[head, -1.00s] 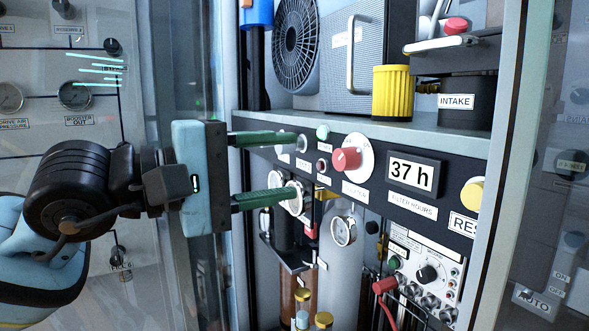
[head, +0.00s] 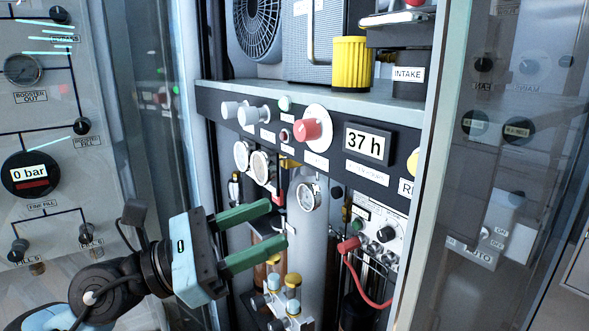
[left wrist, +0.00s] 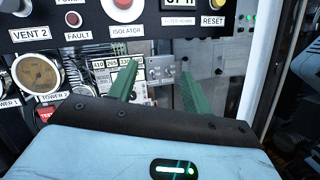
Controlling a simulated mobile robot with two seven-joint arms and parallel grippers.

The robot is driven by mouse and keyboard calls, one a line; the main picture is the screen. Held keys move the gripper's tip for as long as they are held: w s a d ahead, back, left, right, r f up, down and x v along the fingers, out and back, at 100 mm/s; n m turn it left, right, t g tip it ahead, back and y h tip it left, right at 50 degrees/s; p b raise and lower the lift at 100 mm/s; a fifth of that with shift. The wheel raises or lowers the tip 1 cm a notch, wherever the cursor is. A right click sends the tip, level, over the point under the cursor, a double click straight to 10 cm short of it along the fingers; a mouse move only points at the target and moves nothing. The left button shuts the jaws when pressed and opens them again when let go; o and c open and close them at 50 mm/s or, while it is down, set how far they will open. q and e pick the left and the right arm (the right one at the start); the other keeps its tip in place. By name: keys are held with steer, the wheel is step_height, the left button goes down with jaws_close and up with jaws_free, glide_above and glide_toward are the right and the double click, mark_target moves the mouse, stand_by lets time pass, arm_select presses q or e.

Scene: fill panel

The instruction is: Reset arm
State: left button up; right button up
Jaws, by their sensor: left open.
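My left gripper (head: 264,232) has green fingers held apart with nothing between them. In the head view it is in front of the open cabinet, below the black control strip (head: 228,108) and left of the red-plugged module. In the left wrist view the open fingers (left wrist: 158,82) point toward the lower panel, below the red isolator knob (left wrist: 124,5). The isolator knob (head: 306,130) also shows in the head view, left of the 37 h display (head: 367,144). My right gripper is not in view.
A glass door (head: 415,200) stands along the cabinet's right side. A left panel (head: 100,150) carries gauges and a 0 bar display (head: 29,174). Gauges (head: 308,196), a red hose (head: 370,290) and yellow-capped fittings (head: 293,280) are near the gripper. A yellow filter (head: 351,63) sits on the shelf.

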arm_select(q)
steer(key=s+a+f+m+t+y+p, duration=0.1)
steer(key=a+f+m+t+y, duration=0.3)
steer(key=f+m, duration=0.65)
steer(key=s+a+f+m+t+y+p, duration=0.1)
steer(key=a+f+m+t+y, duration=0.3)
steer(key=f+m, duration=0.65)
steer(key=s+a+f+m+t+y+p, duration=0.1)
steer(key=a+f+m+t+y, duration=0.35)
steer(key=m, duration=0.95)
steer(key=s+a+f+n+g+y, duration=0.1)
steer(key=s+f+n+g, duration=0.4)
steer(key=s+f, duration=0.8)
steer(key=s+a+f+n+g+y+p, duration=0.1)
steer(key=s+f+n+g+y, duration=0.3)
steer(key=s+f+n, duration=0.5)
steer(key=s+a+f+g, duration=0.1)
steer(key=s+f, duration=0.2)
steer(key=s, duration=0.1)
steer(key=shift+f+n+y, duration=0.35)
steer(key=shift+n, duration=0.05)
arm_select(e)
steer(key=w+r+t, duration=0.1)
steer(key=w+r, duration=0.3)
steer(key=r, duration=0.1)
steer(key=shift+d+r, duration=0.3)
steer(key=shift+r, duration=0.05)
